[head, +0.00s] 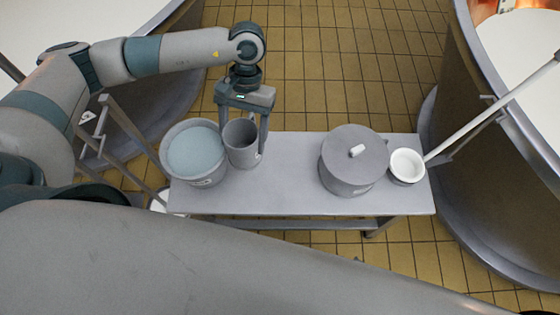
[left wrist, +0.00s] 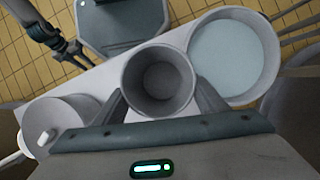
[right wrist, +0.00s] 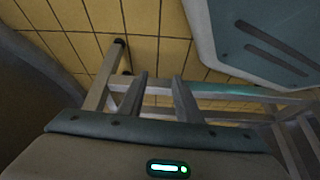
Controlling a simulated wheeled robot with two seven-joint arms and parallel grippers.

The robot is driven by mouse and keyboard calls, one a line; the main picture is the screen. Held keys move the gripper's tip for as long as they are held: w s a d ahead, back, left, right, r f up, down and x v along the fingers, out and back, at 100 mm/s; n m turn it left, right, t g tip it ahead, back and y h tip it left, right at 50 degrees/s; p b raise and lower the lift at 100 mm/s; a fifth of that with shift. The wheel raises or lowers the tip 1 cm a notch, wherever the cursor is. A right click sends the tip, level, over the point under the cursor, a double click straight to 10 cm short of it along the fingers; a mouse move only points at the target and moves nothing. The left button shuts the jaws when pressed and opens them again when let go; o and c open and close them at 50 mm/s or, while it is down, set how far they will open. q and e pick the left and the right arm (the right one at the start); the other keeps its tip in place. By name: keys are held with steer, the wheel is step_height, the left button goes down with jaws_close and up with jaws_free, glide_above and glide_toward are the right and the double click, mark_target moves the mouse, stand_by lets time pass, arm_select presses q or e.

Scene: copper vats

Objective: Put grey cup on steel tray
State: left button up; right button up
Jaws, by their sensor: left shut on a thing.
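The grey cup (head: 243,155) is upright at the left end of a grey bench, beside a bucket. My left gripper (head: 242,140) comes down from above and is shut on it, with one finger on each side. In the left wrist view the cup (left wrist: 158,80) sits between the fingertips, and its inside looks empty. I cannot tell whether its base touches the bench. I cannot make out a separate steel tray in any view. My right gripper (right wrist: 158,80) is open and empty, over the floor near a metal frame; the head view does not show it.
The grey bench (head: 270,185) has a clear middle. A bucket of pale blue liquid (head: 195,152) stands at its left end. A lidded pot (head: 353,170) and a white, long-handled ladle (head: 406,165) are at its right. Large vats (head: 445,130) flank the bench.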

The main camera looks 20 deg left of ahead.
arm_select(q)
steer(key=shift+w, duration=0.1)
arm_select(e)
steer(key=shift+s, duration=0.15)
arm_select(q)
steer(key=shift+d+f+n, duration=0.1)
steer(key=shift+d+n, duration=0.2)
steer(key=shift+d, duration=0.15)
steer(key=w+d+n+t+h+p, duration=0.3)
steer(key=d+n, duration=0.6)
steer(key=n, duration=1.1)
steer(key=t+h, duration=0.1)
steer(key=t, duration=0.1)
steer(key=shift+d+f+n+t, duration=0.2)
steer(key=shift+n+t, duration=0.1)
steer(key=shift+t, duration=0.1)
arm_select(e)
steer(key=w+a+r+t, duration=0.2)
steer(key=a+r, duration=0.1)
steer(key=shift+w+y, duration=0.15)
steer(key=shift+y, duration=0.25)
steer(key=shift+d, duration=0.1)
